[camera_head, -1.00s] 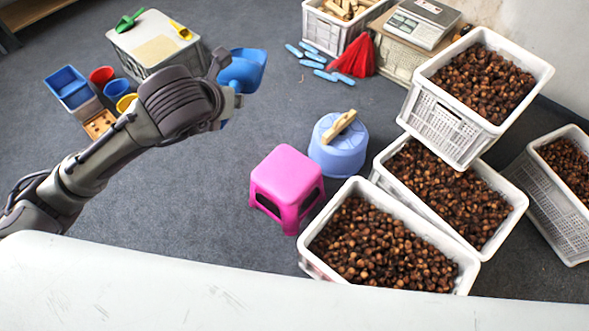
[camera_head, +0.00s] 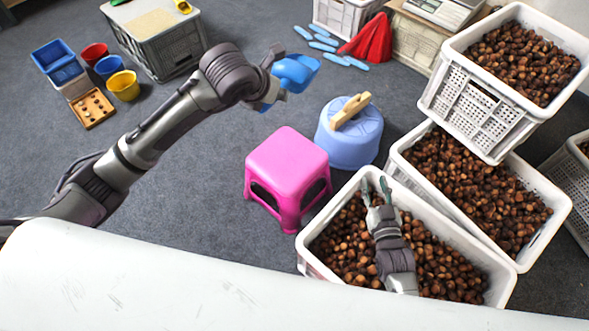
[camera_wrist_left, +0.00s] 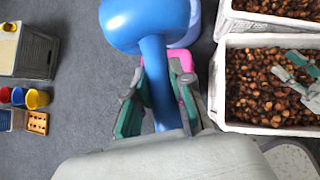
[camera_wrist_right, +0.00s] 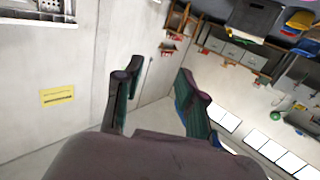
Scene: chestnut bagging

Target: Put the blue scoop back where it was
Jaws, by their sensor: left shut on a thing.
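The blue scoop (camera_head: 297,72) is in my left gripper (camera_head: 274,76), held up above the grey floor beyond the blue stool. In the left wrist view the fingers are closed around the handle of the scoop (camera_wrist_left: 140,18), its rounded bowl pointing away from the hand. My right gripper (camera_head: 377,190) is over the front chestnut crate with its fingers apart and nothing between them. In the right wrist view the gripper (camera_wrist_right: 160,82) is also open and empty. A lidded grey crate (camera_head: 165,50) at the upper left bears a yellow scoop (camera_head: 183,6).
A pink stool (camera_head: 288,165) and a round blue stool (camera_head: 348,138) stand in the middle. Several chestnut crates, including the front one (camera_head: 306,250), fill the right. Colored buckets (camera_head: 123,85) and blue bins (camera_head: 55,60) stand left. Open floor lies between.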

